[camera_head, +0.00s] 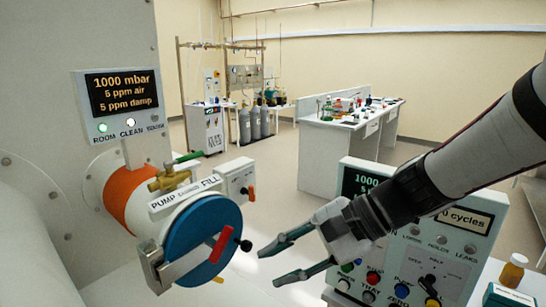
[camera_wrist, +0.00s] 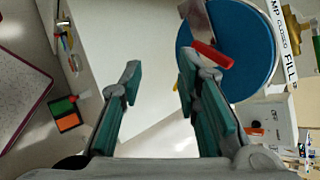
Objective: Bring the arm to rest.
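My arm (camera_head: 480,145) reaches in from the right edge in the head view. My gripper (camera_head: 270,267) is open and empty, its two teal-lined fingers apart. It hangs in the air in front of the control panel, pointing left toward the blue round door (camera_head: 203,243) of the antechamber. A gap shows between the fingertips and the door's red handle (camera_head: 222,246). In the wrist view the open fingers (camera_wrist: 158,62) have nothing between them, and the blue door (camera_wrist: 238,75) with its red handle (camera_wrist: 212,54) lies beyond the right finger.
The control panel (camera_head: 436,262) with knobs and displays stands close behind and below my gripper. A brown bottle (camera_head: 513,270) stands at the lower right. A gauge display (camera_head: 122,92) is at upper left. A bench (camera_head: 325,150) and gas cylinders (camera_head: 255,122) are farther back, with open floor before them.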

